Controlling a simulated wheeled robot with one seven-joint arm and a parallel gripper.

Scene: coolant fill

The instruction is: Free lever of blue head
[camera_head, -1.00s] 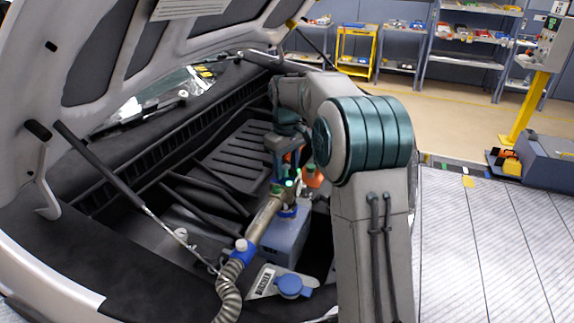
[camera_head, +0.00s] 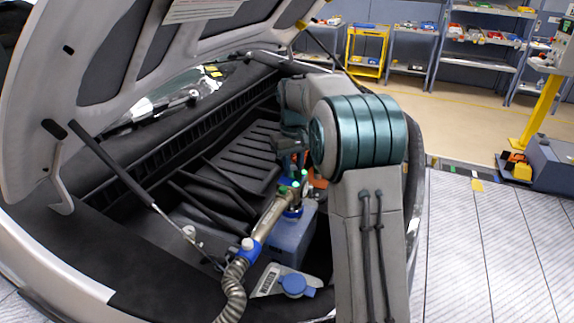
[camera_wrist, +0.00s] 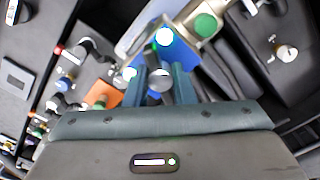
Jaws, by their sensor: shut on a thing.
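The blue head (camera_head: 293,212) sits at the upper end of a tan pipe (camera_head: 273,218) in the open front bay, above a grey-blue box. It also shows in the wrist view (camera_wrist: 180,52), just beyond my fingers, with a bright white spot on it. My gripper (camera_wrist: 160,82) is shut on a grey round-ended piece between its two teal fingers, which looks like the lever of the blue head. The rest of the lever is hard to make out. In the head view my arm and wrist partly hide the grip.
A ribbed hose (camera_head: 232,290) with a blue collar runs to the front edge. A blue cap (camera_head: 294,285) is near the front. An orange part (camera_head: 319,182) is close beside the wrist. The raised hood (camera_head: 100,70) and its strut (camera_head: 112,165) bound the left.

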